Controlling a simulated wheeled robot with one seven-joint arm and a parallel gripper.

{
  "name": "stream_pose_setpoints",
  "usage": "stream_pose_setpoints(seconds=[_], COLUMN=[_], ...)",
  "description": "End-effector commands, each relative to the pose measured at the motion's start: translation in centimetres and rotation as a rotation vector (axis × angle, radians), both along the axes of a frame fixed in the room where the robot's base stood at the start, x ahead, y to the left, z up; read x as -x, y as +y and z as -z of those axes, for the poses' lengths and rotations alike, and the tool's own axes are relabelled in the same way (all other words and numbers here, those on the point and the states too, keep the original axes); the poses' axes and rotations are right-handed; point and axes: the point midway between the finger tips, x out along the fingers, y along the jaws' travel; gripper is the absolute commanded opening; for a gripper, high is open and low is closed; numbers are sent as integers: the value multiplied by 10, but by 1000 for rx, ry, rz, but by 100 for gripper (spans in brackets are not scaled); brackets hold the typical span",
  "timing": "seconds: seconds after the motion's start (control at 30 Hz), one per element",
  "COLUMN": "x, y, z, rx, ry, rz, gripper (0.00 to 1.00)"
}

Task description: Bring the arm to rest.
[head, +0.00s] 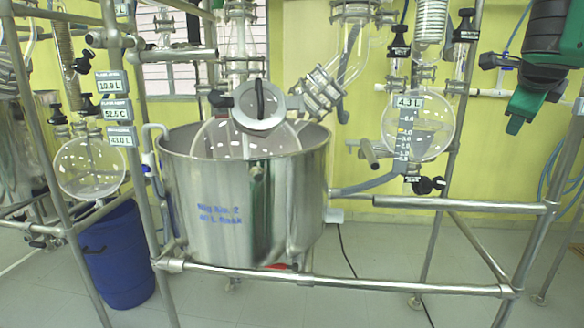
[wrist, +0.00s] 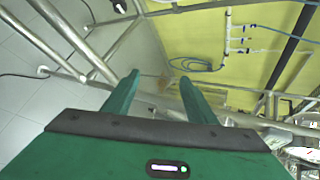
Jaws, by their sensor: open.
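My gripper (head: 520,112) is green and shows at the upper right of the head view, in front of the yellow wall and apart from the glassware. In the wrist view its two green fingers (wrist: 160,95) stand apart with nothing between them. My arm is partly cut off by the right edge of the head view.
A steel vessel (head: 240,215) stands inside a metal pipe frame (head: 420,202). A round glass flask (head: 425,130) hangs left of my gripper. A blue drum (head: 115,260) stands at left. Blue hoses (wrist: 195,65) hang on the wall. Open floor shows at lower right.

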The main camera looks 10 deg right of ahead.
Motion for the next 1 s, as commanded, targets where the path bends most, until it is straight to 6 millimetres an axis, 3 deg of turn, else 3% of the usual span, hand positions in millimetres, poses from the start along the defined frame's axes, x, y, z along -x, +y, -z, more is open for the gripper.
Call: stream_pose_setpoints(seconds=[0.1, 0.3, 0.6, 0.8, 1.0], x=[19, 64, 159, 214, 235], y=[17, 55, 128, 170, 186], z=[62, 158, 279, 324, 338], rx=[58, 138, 210, 238, 255], ry=[265, 664, 1076, 1163, 1171], rz=[-186, -576, -1291, -1699, -1864], gripper=[52, 52, 52, 52, 52])
